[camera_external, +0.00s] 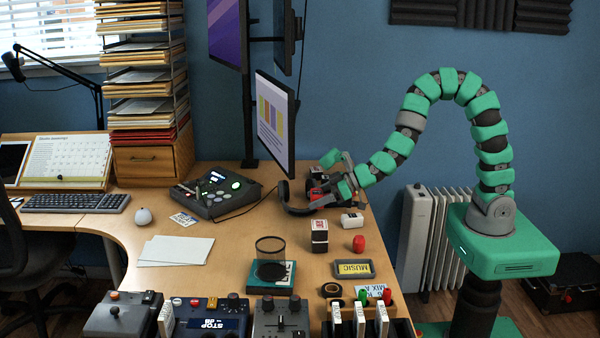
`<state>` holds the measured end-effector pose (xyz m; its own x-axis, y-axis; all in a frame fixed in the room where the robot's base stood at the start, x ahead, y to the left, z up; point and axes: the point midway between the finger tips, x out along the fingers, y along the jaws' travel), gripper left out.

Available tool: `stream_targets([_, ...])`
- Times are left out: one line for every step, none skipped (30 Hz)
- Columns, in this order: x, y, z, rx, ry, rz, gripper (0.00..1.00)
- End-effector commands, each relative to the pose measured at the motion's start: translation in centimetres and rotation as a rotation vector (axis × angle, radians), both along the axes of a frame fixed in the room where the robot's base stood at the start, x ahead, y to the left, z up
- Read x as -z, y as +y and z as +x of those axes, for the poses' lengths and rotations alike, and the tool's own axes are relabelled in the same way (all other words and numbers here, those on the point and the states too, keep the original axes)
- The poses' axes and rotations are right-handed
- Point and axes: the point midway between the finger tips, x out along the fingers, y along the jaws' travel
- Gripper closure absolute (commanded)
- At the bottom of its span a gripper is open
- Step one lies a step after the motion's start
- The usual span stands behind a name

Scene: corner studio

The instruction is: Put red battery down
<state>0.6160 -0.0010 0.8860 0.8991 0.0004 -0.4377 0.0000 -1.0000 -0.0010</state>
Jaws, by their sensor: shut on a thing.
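My gripper (322,182) reaches in from the right and hangs low over the back right of the desk, beside the dark headphones (300,210). It is shut on a small red and dark thing, which I take for the red battery (315,192). The jaws hide part of it. I cannot tell whether it touches the desk or the headphones. A separate red cylinder (358,243) stands on the desk nearer the camera.
A white block (351,220) and a dark-and-white box (319,236) stand close in front. A monitor (274,122) rises to the left. A clear cylinder on a teal box (271,274), a MUSIC tray (354,269) and several devices fill the front. Bare desk lies left of centre.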

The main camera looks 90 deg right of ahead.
Motion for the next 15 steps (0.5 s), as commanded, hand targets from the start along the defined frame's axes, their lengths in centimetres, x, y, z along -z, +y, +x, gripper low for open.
stream_targets([-0.1, 0.0, 0.0, 0.001, -0.001, 0.0, 0.64])
stream_targets([-0.1, -0.1, 0.0, 0.003, -0.001, 0.0, 0.64])
stream_targets([-0.2, -0.2, 0.1, 0.008, -0.002, 0.0, 0.64])
stream_targets([-0.3, -0.4, 0.2, 0.015, -0.002, -0.001, 0.64])
stream_targets([-0.4, -0.6, 0.2, 0.024, -0.002, -0.001, 0.64])
stream_targets([-0.6, -0.9, 0.4, 0.038, -0.003, -0.002, 0.64])
stream_targets([-0.8, -1.1, 0.5, 0.05, -0.003, -0.002, 0.64])
stream_targets([-1.0, -1.3, 0.6, 0.062, -0.003, -0.002, 0.64])
stream_targets([-1.3, -1.6, 0.7, 0.077, -0.002, -0.003, 0.64])
stream_targets([-1.5, -1.8, 0.8, 0.089, -0.002, -0.004, 0.64])
stream_targets([-1.7, -2.0, 0.8, 0.101, -0.002, -0.003, 0.64])
stream_targets([-2.1, -2.3, 1.0, 0.116, -0.002, -0.002, 0.64])
stream_targets([-2.3, -2.4, 1.1, 0.127, -0.003, -0.003, 0.64])
stream_targets([-2.6, -2.6, 1.2, 0.136, -0.003, -0.003, 0.64])
stream_targets([-2.9, -2.7, 1.3, 0.148, -0.005, -0.003, 0.64])
